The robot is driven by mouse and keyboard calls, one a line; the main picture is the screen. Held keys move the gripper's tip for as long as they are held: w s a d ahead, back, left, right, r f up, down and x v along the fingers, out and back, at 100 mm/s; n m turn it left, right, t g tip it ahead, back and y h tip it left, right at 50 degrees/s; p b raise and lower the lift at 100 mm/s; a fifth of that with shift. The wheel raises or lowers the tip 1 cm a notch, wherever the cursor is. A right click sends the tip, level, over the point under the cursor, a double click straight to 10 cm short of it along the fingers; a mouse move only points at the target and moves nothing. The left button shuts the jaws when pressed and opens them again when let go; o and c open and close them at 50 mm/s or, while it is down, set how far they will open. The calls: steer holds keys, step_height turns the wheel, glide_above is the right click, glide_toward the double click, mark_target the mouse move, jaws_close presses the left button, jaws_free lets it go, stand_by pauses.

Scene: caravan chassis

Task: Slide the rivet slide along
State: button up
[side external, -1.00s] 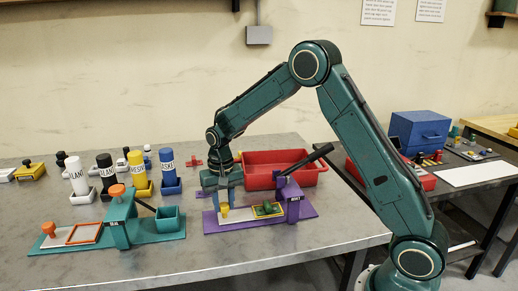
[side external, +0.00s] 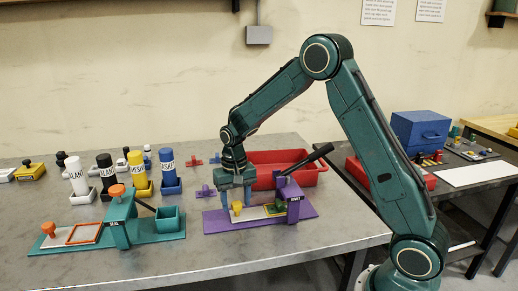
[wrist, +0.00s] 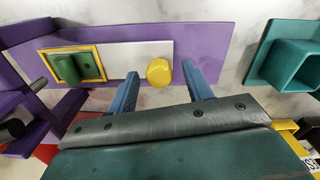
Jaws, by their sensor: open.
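The rivet slide is a pale plate (side external: 254,213) on a purple base (side external: 218,223). It carries a yellow knob (side external: 237,208) at its left end and a yellow frame holding a green piece (wrist: 67,68) at the other end. The framed end lies at the purple press (side external: 293,200), which has a dark lever (side external: 318,154). My gripper (wrist: 160,76) is open, its blue fingers on either side of the knob. In the wrist view the knob (wrist: 158,72) shows between the fingers, with a gap visible towards the right finger; contact at the left finger is unclear.
A teal station (side external: 158,229) stands to the left, its open box (wrist: 296,65) near my fingers in the wrist view. A red bin (side external: 310,175) is behind the press. Labelled bottles (side external: 138,172) stand at the back left. Small purple and red pieces lie behind my gripper.

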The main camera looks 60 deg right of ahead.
steer(key=shift+r, duration=0.1)
step_height(320, 180, up, 14)
steer(key=shift+f, duration=0.2)
stand_by(0.5)
steer(key=shift+n, duration=2.3)
steer(key=shift+f, duration=0.1)
steer(key=shift+f, duration=6.8)
